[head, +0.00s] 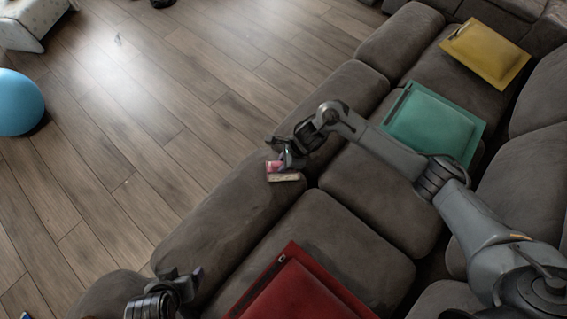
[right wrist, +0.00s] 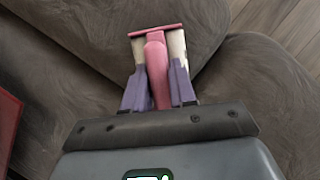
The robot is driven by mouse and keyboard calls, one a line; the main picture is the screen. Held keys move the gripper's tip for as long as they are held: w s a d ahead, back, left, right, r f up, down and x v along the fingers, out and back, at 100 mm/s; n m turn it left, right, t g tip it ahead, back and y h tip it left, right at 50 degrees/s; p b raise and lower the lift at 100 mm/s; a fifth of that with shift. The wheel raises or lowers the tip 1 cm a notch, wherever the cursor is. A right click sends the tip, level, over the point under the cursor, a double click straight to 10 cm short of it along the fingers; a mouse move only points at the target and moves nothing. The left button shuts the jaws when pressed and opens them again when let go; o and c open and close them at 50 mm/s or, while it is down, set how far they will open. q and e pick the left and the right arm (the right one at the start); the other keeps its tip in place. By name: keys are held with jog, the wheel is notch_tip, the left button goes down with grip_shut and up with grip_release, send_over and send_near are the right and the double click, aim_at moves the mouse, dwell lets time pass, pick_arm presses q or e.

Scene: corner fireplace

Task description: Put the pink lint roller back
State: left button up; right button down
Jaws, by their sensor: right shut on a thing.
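The pink lint roller (right wrist: 155,62) is between the purple fingers of my right gripper (right wrist: 158,80) in the right wrist view. The gripper is shut on its pink handle, and a pale roll shows on both sides of it. In the head view the lint roller (head: 284,177) is small, pink and pale, at my right gripper (head: 281,160), over the grey sofa's front edge. I cannot tell whether it touches the sofa. My left gripper (head: 185,279) is at the bottom left of the head view, only partly shown; its opening is unclear.
The grey sofa (head: 215,225) runs diagonally, with red (head: 300,290), teal (head: 432,122) and yellow (head: 487,54) cushions on it. The wooden floor (head: 120,130) to the left is mostly clear. A blue ball (head: 17,103) lies at the far left.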

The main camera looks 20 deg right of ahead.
jog(key=shift+w, duration=0.1)
jog(key=shift+f, duration=0.1)
jog(key=c, duration=0.9)
grip_release()
jog(key=shift+r, duration=0.25)
jog(key=shift+p+v, duration=2.2)
jog(key=shift+v, duration=3.8)
